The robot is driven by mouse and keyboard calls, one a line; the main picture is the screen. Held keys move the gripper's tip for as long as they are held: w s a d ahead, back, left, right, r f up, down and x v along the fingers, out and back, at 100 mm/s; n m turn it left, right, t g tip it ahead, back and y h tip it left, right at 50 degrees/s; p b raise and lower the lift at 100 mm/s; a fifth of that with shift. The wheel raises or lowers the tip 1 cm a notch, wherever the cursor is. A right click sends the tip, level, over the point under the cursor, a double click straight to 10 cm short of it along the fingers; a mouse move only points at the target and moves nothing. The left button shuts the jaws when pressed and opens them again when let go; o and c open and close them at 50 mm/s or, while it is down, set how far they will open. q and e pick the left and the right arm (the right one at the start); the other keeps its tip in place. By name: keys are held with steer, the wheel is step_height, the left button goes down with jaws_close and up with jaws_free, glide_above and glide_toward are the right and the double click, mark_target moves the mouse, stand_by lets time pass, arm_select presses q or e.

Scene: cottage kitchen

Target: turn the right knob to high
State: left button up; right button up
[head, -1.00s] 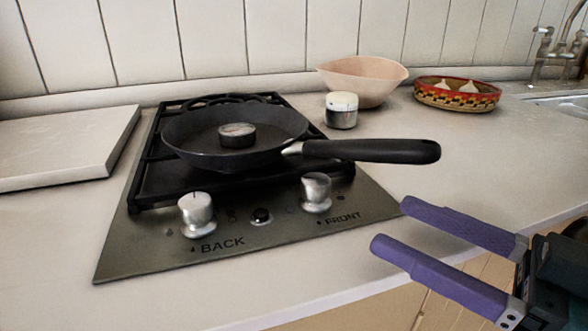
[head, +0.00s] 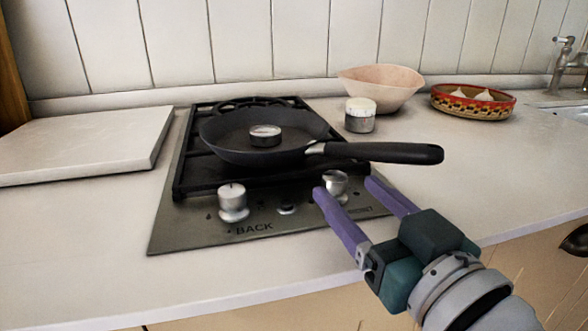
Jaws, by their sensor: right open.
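The right knob (head: 335,184) is a silver knob at the front right of the steel hob (head: 190,235), by the partly covered FRONT label. My right gripper (head: 345,186) is open, its purple fingers pointing at this knob, one on either side of it in the picture. I cannot tell whether they touch it. The left knob (head: 232,203) stands upright by the BACK label. My left gripper is not in view.
A black pan (head: 225,140) sits on the burner grate with a small tin (head: 265,135) inside. Its handle (head: 390,152) reaches right, beyond the right knob.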

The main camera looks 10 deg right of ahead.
mark_target(334, 187)
steer(key=shift+w+a, duration=0.2)
steer(key=shift+w, duration=1.1)
jaws_close()
